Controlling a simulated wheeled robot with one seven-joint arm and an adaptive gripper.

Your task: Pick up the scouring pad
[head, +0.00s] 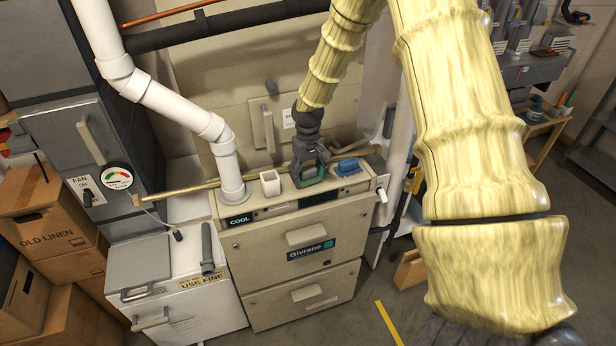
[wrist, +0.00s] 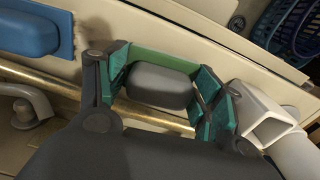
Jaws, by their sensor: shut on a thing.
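The scouring pad, a green pad with a rounded grey block on it, shows in the wrist view (wrist: 160,84) between my fingers. My gripper (wrist: 160,100) has its teal-padded fingers closed on the pad's two sides. In the head view, my gripper (head: 308,170) points down at the top of the beige Givrane unit (head: 290,200), with the green edge of the pad (head: 310,182) low between the fingers. I cannot tell whether the pad touches the surface beneath it.
A white square cup (head: 270,182) stands close left of my gripper. A blue block with a tan underside (head: 348,166) lies close right. A brass pipe (head: 180,190) runs behind, near a thick white pipe (head: 228,165).

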